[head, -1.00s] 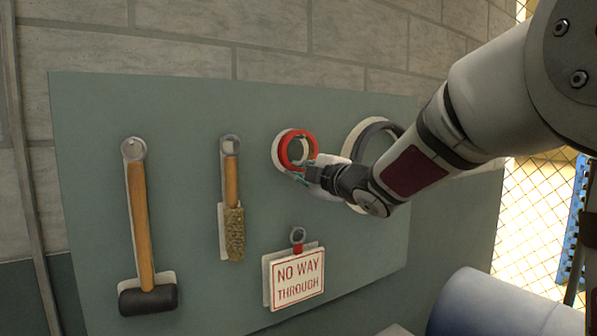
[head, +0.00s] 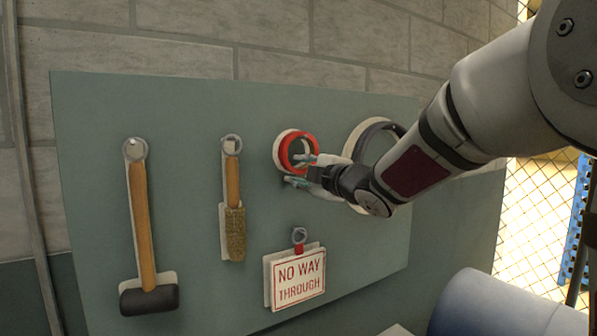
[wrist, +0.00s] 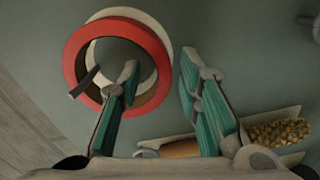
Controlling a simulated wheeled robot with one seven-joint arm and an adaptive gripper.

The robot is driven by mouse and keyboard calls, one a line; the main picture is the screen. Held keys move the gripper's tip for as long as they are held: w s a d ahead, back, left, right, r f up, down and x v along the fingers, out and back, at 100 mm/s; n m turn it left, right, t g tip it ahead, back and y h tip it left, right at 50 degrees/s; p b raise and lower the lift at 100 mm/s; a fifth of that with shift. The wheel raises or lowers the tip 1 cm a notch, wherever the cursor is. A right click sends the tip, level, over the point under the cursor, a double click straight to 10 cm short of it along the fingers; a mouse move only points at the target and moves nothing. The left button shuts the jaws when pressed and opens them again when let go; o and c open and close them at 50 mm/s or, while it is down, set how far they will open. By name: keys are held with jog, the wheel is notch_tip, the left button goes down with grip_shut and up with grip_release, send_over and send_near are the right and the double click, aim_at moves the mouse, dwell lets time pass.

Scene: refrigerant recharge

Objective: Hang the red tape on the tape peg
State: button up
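The red tape (head: 312,148) is a red ring at the board in front of a pale ring outline. It also shows in the wrist view (wrist: 78,50). A dark tape peg (wrist: 83,83) shows in the wrist view, reaching through the ring's hole and out across its rim; the tape appears to hang on it. My gripper (head: 299,170) is open at the tape's lower right in the head view. In the wrist view its fingers (wrist: 160,72) are apart, one over the hole and one outside the ring. Whether a finger touches the tape cannot be told.
The grey-green board (head: 90,110) also holds a mallet (head: 143,225), a brush (head: 234,200), a NO WAY THROUGH sign (head: 299,278) and a dark larger ring (head: 375,128). Open space lies before the board.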

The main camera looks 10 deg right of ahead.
jog(key=s+d+f+m+g+h, duration=0.1)
jog(key=s+d+m+h, duration=0.25)
jog(key=s, duration=0.45)
jog(key=s+d+f+m+h, duration=0.1)
jog(key=s+d+m+h, duration=0.1)
jog(key=s+d+m, duration=0.35)
jog(key=s+a+f+m+g, duration=0.2)
jog(key=s+f, duration=0.3)
jog(key=s, duration=0.3)
jog(key=s+a+f+m+g, duration=0.3)
jog(key=s+f+m+g, duration=0.1)
jog(key=s, duration=0.5)
jog(key=s+a+f+m+g, duration=0.2)
jog(key=s+f, duration=0.4)
jog(key=s, duration=0.3)
jog(key=m+g, duration=0.1)
jog(key=g, duration=0.1)
jog(key=shift+a+m+g, duration=0.3)
jog(key=shift+m, duration=0.1)
